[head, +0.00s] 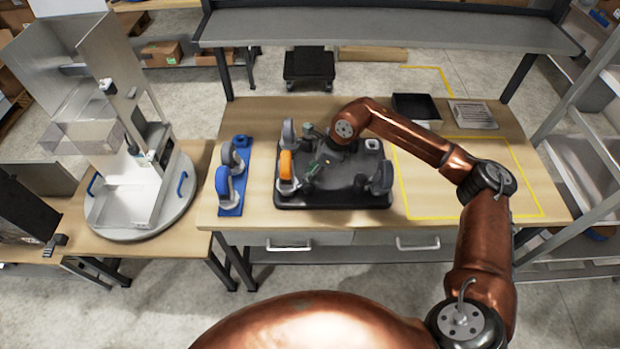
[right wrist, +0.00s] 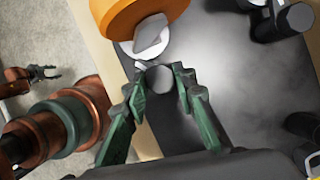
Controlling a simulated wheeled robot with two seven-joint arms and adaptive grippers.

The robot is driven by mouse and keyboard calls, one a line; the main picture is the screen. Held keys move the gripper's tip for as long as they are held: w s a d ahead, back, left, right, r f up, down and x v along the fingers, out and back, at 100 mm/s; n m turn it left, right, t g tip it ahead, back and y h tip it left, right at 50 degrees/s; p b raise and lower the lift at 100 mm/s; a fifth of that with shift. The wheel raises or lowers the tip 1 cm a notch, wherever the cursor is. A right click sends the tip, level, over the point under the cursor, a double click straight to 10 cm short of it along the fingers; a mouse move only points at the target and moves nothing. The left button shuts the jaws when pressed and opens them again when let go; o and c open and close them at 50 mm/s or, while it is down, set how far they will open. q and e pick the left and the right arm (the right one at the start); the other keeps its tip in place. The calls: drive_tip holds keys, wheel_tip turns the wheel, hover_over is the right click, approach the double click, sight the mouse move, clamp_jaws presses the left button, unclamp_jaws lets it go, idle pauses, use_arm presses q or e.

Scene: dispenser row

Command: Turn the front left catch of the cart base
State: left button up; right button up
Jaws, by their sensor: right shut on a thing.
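The cart base (head: 340,168) lies on the table as a dark plate with casters standing up from it. The front left caster has an orange wheel (head: 286,164), which also shows at the top of the right wrist view (right wrist: 145,14). My right gripper (head: 308,170) is at this caster. In the right wrist view its green fingers (right wrist: 160,80) are shut on the small grey catch (right wrist: 159,79), just below the wheel's light hub. In the head view my arm and fingers partly hide the catch. My left gripper (right wrist: 44,73) shows small in the right wrist view, fingers apart and empty.
A blue holder (head: 231,208) with casters stands left of the base. A black tray (head: 415,106) and a grey slotted tray (head: 472,114) lie at the back right. A round turntable (head: 140,225) stands at left.

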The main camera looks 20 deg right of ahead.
drive_tip(key=n+b, duration=0.1)
drive_tip(key=n, duration=0.1)
drive_tip(key=n+g+b, duration=0.1)
drive_tip(key=b, duration=0.1)
drive_tip(key=n+g+b, duration=0.1)
drive_tip(key=n, duration=0.1)
drive_tip(key=shift+w+f+n+y+b, duration=0.2)
drive_tip(key=shift+w+n+y+b, duration=0.05)
drive_tip(key=shift+n+y+b, duration=0.05)
drive_tip(key=n+g+b, duration=0.1)
drive_tip(key=n+b, duration=0.2)
drive_tip(key=shift+w+n+g, duration=0.1)
drive_tip(key=shift+n+g, duration=0.2)
drive_tip(key=shift+n, duration=0.1)
use_arm(q)
wheel_tip(320, 180, down, 9)
drive_tip(key=s+b, duration=0.1)
drive_tip(key=s, duration=0.1)
drive_tip(key=shift+s, duration=0.4)
use_arm(e)
drive_tip(key=shift+r+n+g, duration=0.15)
drive_tip(key=shift+n+g, duration=0.15)
drive_tip(key=shift+n, duration=0.4)
use_arm(q)
drive_tip(key=shift+f, duration=0.2)
use_arm(e)
drive_tip(key=shift+h, duration=0.4)
drive_tip(key=o, duration=1.2)
drive_tip(key=shift+c, duration=0.2)
